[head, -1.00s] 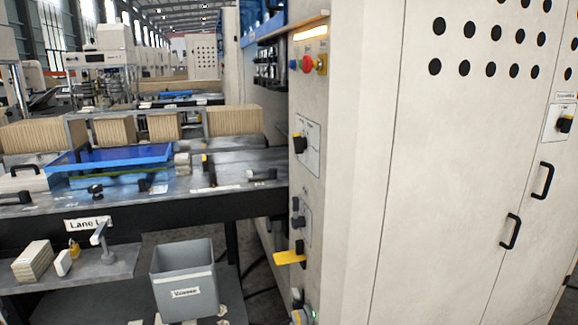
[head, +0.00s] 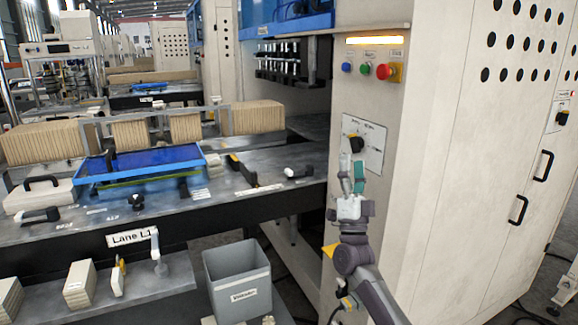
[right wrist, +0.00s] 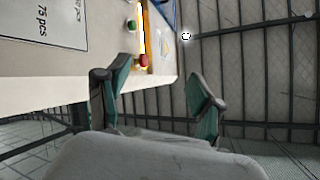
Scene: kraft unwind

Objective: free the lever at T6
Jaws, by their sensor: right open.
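No T6 mark is legible, so I cannot tell which lever it names. On the pale machine column, a black knob (head: 356,143) sits on a white label plate (head: 372,148). Lower down, a yellow lever tip (head: 329,251) shows beside my right arm, which hides the rest of it. My right gripper (head: 357,172) has teal fingers and is in front of the column, just below the black knob. In the right wrist view the right gripper (right wrist: 161,92) is open, with nothing between its fingers. My left gripper is out of view.
Red (head: 384,71), green and blue buttons sit high on the column. The lane table holds a blue tray (head: 150,160), small clamp handles and cardboard stacks (head: 250,117). A grey bin (head: 238,280) stands below. Tall cabinets (head: 490,150) stand at the right.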

